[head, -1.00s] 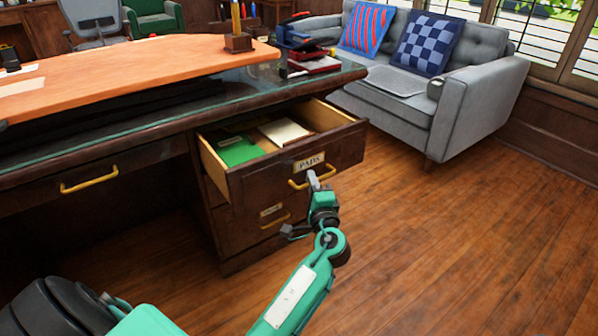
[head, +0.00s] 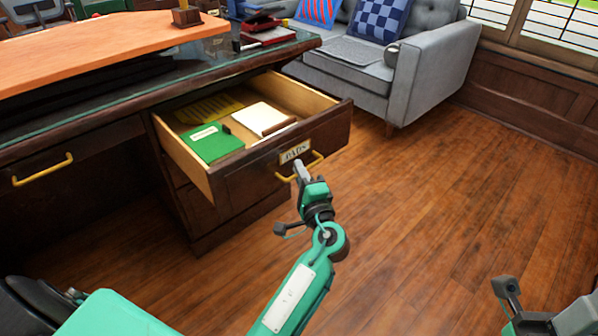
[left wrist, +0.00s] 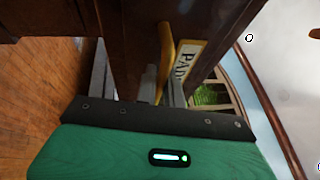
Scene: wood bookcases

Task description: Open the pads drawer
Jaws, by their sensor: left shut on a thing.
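The pads drawer (head: 240,185) is a dark wood desk drawer, pulled well out, with a label reading PADS (head: 294,152) and a yellow handle (head: 315,164) on its front. My left gripper (head: 300,171) is shut on that handle. In the left wrist view the yellow handle (left wrist: 166,58) lies between the grey fingers of the gripper (left wrist: 150,82), and the label (left wrist: 187,65) is beside it. Inside the drawer are a green book (head: 212,142), a cream pad (head: 263,118) and yellow pads (head: 210,107). Part of my right arm's end shows at the bottom right; its fingers are not clear.
Another desk drawer with a yellow handle (head: 43,170) is at the left, shut. An orange top (head: 90,50) lies on the desk. A grey sofa (head: 425,75) stands behind. The wooden floor (head: 450,190) right of the drawer is clear.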

